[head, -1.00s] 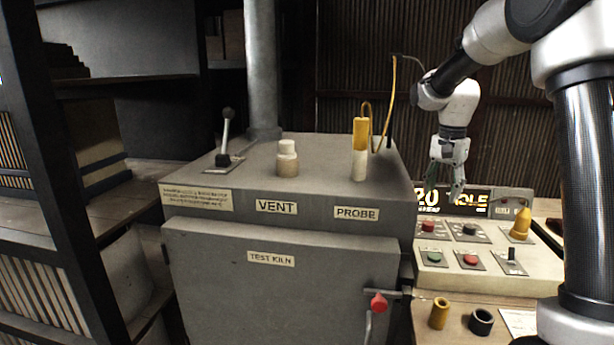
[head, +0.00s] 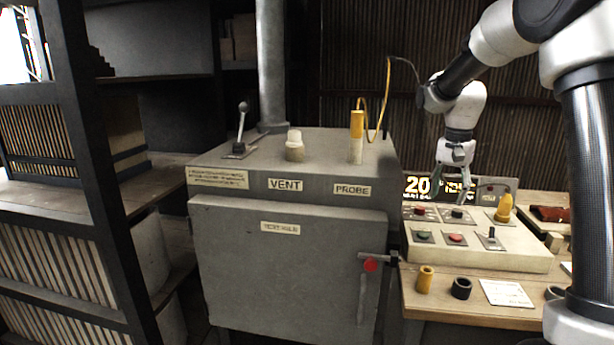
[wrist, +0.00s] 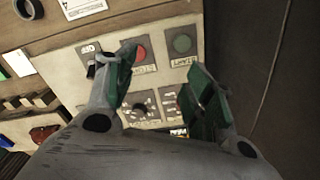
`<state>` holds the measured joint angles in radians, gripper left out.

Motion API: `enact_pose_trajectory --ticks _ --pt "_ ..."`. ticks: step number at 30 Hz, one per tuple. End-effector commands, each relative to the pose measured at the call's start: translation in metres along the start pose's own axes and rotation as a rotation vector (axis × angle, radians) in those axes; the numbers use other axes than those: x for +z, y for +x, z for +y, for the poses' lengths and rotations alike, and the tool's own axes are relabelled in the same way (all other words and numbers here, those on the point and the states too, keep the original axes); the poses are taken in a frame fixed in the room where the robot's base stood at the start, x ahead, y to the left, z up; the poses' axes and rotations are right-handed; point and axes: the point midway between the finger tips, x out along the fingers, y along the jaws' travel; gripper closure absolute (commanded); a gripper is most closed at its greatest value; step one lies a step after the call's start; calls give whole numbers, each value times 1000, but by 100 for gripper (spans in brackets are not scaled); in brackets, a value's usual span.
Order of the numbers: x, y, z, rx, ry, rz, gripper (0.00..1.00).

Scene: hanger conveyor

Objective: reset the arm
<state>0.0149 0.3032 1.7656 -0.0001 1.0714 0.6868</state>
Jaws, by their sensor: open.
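My gripper (head: 453,186) hangs at the end of my arm, pointing down over the back of the control panel (head: 530,258), in front of its lit display (head: 418,186). In the wrist view its two green-padded fingers (wrist: 163,85) are spread apart with nothing between them. Behind them the panel face (wrist: 68,66) shows a red button (wrist: 140,54) and a green button (wrist: 182,43). The gripper appears to be above the panel, not touching it. My arm bends down from the upper right.
The grey test kiln (head: 280,255) stands left of the panel, with a vent plug (head: 294,146), a yellow-handled probe (head: 357,125) and a lever (head: 240,130) on top. A shelf rack (head: 85,150) stands at left.

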Motion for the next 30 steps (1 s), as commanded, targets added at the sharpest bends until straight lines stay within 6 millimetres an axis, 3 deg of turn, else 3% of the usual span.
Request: enact_pose_trajectory --ticks 4,8,17,27,30 --pt "16 17 13 23 -116 -32 47" --pt "42 16 34 27 -248 -43 47" --pt "105 -9 85 1 -481 -4 47" --pt "211 -35 170 -63 -695 170 47" --pt "231 -38 186 -86 -695 233 47"
